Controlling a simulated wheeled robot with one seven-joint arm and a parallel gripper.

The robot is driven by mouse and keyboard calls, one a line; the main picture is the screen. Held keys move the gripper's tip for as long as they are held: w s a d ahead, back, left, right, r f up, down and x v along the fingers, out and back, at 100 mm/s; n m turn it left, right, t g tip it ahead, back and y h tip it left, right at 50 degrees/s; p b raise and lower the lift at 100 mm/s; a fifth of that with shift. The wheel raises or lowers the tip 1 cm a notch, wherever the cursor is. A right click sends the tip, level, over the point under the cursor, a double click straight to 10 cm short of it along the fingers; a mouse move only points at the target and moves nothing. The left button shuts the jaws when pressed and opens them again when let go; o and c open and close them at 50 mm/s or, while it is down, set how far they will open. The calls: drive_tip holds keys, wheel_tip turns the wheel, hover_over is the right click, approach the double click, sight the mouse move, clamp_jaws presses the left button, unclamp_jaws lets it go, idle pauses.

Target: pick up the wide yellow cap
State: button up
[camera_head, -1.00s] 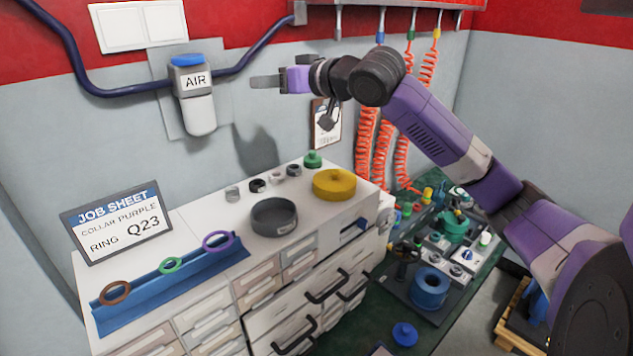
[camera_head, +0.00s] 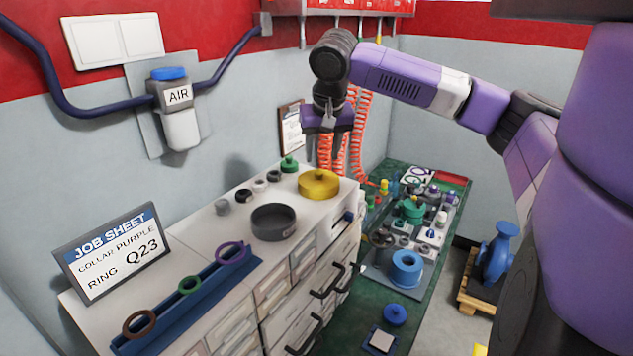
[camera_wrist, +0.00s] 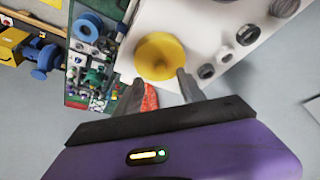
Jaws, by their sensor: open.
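In the wrist view the cap (camera_wrist: 159,56) is fully visible just beyond the fingertips. My gripper (camera_wrist: 160,88) is open and empty there, its two grey fingers spread, the right one overlapping the cap's lower right edge in the picture.
A green cap (camera_head: 289,164) and several small rings stand behind and left of the yellow cap. A grey round dish (camera_head: 273,222) stands in front left. A blue rack (camera_head: 190,300) with rings and a job sheet (camera_head: 112,250) are further left. A green bench (camera_head: 345,325) with fittings lies right.

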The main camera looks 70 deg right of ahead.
sight(319, 172)
drive_tip(key=shift+d+p+x, duration=0.15)
drive_tip(key=shift+p+x, duration=0.3)
drive_tip(key=shift+x, duration=1.45)
drive_tip(key=shift+d+p+x, duration=0.15)
drive_tip(key=shift+p+x, duration=0.25)
drive_tip(key=shift+x, duration=1.45)
drive_tip(key=shift+w+r, duration=0.1)
clamp_jaws()
